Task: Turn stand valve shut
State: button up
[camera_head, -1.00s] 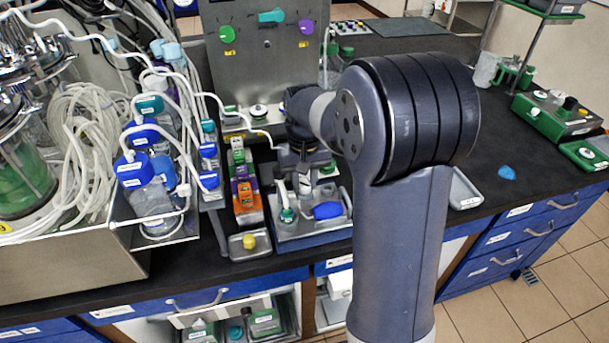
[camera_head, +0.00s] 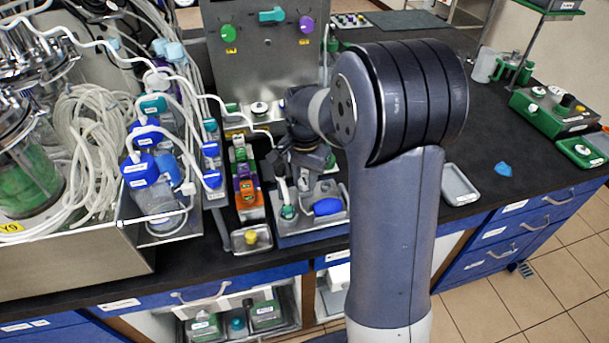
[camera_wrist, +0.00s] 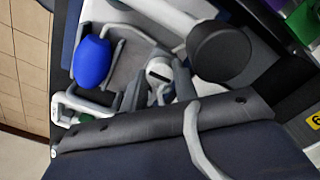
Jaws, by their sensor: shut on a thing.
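The stand valve shows in the wrist view as a small pale round part (camera_wrist: 159,71) with a dark slot or mark. My gripper (camera_wrist: 160,88) is shut on it, with a dark finger on either side. In the head view my gripper (camera_head: 305,165) reaches down over the blue-grey stand tray (camera_head: 312,228), and the valve itself is mostly hidden there. A blue bulb (camera_head: 327,207) lies on the stand at the right of the gripper; it also shows in the wrist view (camera_wrist: 92,62). A teal-capped piece (camera_head: 288,211) stands at the left.
A rack of green, purple and orange blocks (camera_head: 245,178) stands close left, with a small tray holding a yellow piece (camera_head: 251,238) in front. A steel panel with coloured knobs (camera_head: 265,62) rises behind. An empty grey tray (camera_head: 460,185) lies to the right, where the dark bench is mostly clear.

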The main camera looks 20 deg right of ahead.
aim_at(305, 181)
jog(key=shift+m, duration=0.3)
jog(key=o, duration=1)
jog(key=shift+r, duration=0.1)
notch_tip(305, 181, up, 11)
jog(key=shift+f, duration=0.2)
